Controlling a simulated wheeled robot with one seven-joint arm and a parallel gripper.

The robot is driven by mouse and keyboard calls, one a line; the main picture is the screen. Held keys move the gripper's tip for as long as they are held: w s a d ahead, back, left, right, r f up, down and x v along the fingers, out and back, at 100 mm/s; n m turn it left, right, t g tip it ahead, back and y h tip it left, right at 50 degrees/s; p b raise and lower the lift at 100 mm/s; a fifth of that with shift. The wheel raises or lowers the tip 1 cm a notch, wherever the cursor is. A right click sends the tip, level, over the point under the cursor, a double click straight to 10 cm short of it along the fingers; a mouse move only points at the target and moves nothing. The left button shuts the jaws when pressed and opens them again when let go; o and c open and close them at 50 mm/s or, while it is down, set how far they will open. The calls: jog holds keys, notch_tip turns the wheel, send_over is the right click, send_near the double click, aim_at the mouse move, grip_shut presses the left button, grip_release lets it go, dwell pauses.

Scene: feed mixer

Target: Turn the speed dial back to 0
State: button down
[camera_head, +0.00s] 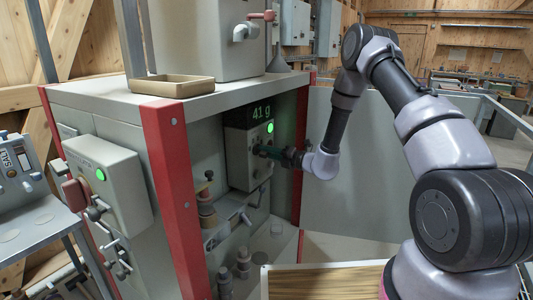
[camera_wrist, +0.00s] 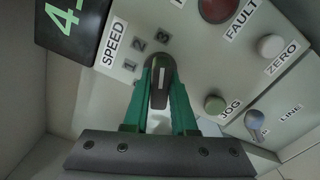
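The speed dial (camera_wrist: 161,72) is a dark knob with a white line, beside the SPEED label on the grey control panel (camera_wrist: 205,70). Its white line runs roughly up and down in the wrist view, with its upper end toward the 3. The marks 1, 2 and 3 show; no 0 is visible. My gripper (camera_wrist: 162,88) has green fingers, one on each side of the knob, and they appear closed on it. In the head view my gripper (camera_head: 272,152) reaches the control box (camera_head: 238,160) from the right and hides the dial.
A green display (camera_head: 262,112) above the box reads 41 g. A red FAULT lamp (camera_wrist: 215,8), a ZERO button (camera_wrist: 271,46), a JOG button (camera_wrist: 214,104) and a LINE switch (camera_wrist: 255,122) lie near the dial. A red post (camera_head: 172,190) stands left of the box.

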jog(key=shift+n, duration=0.4)
jog(key=n, duration=0.6)
jog(key=shift+n, duration=0.4)
jog(key=n, duration=0.3)
jog(key=shift+n, duration=0.3)
jog(key=n, duration=1.5)
jog(key=shift+s+f+n, duration=0.1)
jog(key=shift+n, duration=0.2)
